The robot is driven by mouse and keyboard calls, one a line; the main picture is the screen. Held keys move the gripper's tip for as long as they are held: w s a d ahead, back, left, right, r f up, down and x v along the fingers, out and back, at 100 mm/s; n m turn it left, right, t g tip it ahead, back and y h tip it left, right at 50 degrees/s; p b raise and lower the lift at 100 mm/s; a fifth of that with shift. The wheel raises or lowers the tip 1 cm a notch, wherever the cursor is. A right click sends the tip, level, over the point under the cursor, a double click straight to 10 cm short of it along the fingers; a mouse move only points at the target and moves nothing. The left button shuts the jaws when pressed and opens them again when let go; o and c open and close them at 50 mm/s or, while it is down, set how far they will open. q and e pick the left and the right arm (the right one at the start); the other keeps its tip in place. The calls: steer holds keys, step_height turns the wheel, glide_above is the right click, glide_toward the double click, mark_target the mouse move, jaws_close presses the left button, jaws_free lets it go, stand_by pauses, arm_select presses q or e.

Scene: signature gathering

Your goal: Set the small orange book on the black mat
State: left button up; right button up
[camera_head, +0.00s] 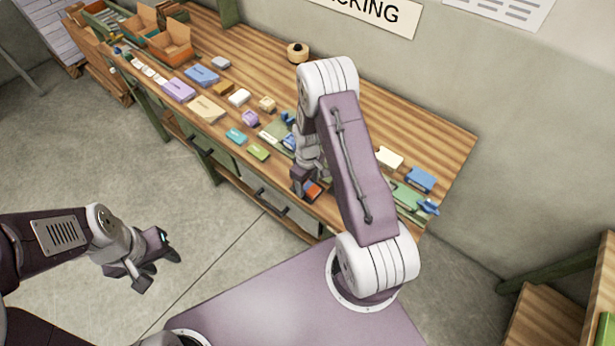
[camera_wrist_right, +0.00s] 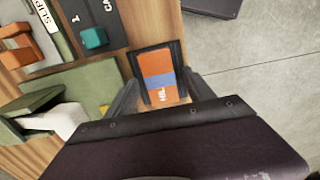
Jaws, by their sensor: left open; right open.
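The small orange book (camera_wrist_right: 157,66) has a blue band and white lettering. In the right wrist view it lies flat on the black mat (camera_wrist_right: 178,48), whose dark border shows around its top and sides. In the head view the book (camera_head: 313,190) is partly hidden by my right gripper (camera_head: 305,185) near the table's front edge. My right gripper (camera_wrist_right: 162,95) is open, its fingers to either side of the book's near end, with no visible grip on it. My left gripper (camera_head: 150,268) is open and empty, over the floor away from the table.
A dark board (camera_wrist_right: 90,15) with a teal block (camera_wrist_right: 94,38) lies beside the mat. A green mat (camera_wrist_right: 85,85) with green and white pieces is at left. Several coloured boxes and books line the wooden table (camera_head: 420,150); its front edge is close to the orange book.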

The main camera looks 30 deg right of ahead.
mark_target(307, 186)
step_height(307, 186, up, 11)
steer(key=b, duration=0.2)
steer(key=s+a+r+m+t, duration=0.1)
steer(key=s+a+r+m, duration=0.2)
steer(key=s, duration=0.4)
steer(key=s+a+r+m, duration=0.2)
steer(key=s+a+r, duration=0.1)
steer(key=s+a, duration=0.25)
steer(key=f+b, duration=0.2)
steer(key=d+f+b, duration=0.1)
steer(key=f, duration=0.1)
steer(key=shift+s+f+b, duration=0.1)
steer(key=shift+b, duration=0.25)
